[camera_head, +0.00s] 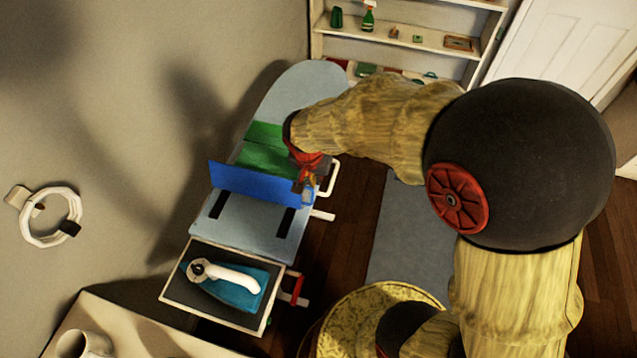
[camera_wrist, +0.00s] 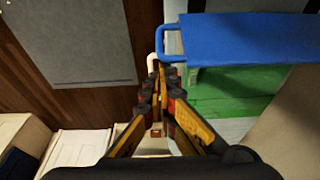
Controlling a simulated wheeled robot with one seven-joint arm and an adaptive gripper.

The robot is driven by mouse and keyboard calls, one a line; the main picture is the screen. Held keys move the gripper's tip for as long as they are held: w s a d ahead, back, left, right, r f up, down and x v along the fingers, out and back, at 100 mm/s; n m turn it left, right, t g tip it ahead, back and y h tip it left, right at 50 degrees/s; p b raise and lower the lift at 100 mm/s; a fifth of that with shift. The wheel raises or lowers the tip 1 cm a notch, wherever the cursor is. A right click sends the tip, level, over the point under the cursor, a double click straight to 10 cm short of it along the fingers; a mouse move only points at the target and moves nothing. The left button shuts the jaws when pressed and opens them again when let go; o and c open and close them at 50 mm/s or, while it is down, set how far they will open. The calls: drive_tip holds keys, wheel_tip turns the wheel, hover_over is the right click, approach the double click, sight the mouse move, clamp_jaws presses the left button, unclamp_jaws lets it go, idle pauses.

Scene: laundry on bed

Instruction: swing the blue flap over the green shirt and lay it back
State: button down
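The blue flap (camera_head: 255,184) stands raised on edge across the folding board, between the green shirt and the bare grey-blue panel (camera_head: 240,222). The green shirt (camera_head: 262,150) lies flat behind it, partly hidden by the flap and my arm. In the wrist view the flap (camera_wrist: 245,38) runs to the right from its loop handle (camera_wrist: 172,42), with the green shirt (camera_wrist: 230,92) below it. My gripper (camera_head: 305,180) is at the flap's right end. Its fingers (camera_wrist: 165,72) are close together at the handle and look shut on it, though the contact is partly hidden.
White handles (camera_head: 322,215) stick out along the board's right side. A shelf (camera_head: 400,38) with bottles stands behind. Floor and a grey rug (camera_head: 405,235) lie to the right.

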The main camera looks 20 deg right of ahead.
drive_tip(key=shift+s+a+r+b, duration=0.15)
drive_tip(key=shift+s+a+b, duration=0.7)
drive_tip(key=shift+a, duration=0.2)
drive_tip(key=shift+s+a+f+t+h+b, duration=0.6)
drive_tip(key=shift+s+a+f+b, duration=0.85)
drive_tip(key=shift+b, duration=0.95)
drive_tip(key=shift+s+a+f+t+h+b, duration=0.4)
drive_tip(key=shift+s+a+f+t+b, duration=0.5)
drive_tip(key=shift+s+f+b, duration=1.25)
drive_tip(key=shift+s+a+f+t+h+b, duration=0.55)
drive_tip(key=shift+s+a+f+b, duration=0.8)
drive_tip(key=shift+b, duration=1.35)
drive_tip(key=shift+s, duration=0.2)
drive_tip(key=shift+r, duration=0.1)
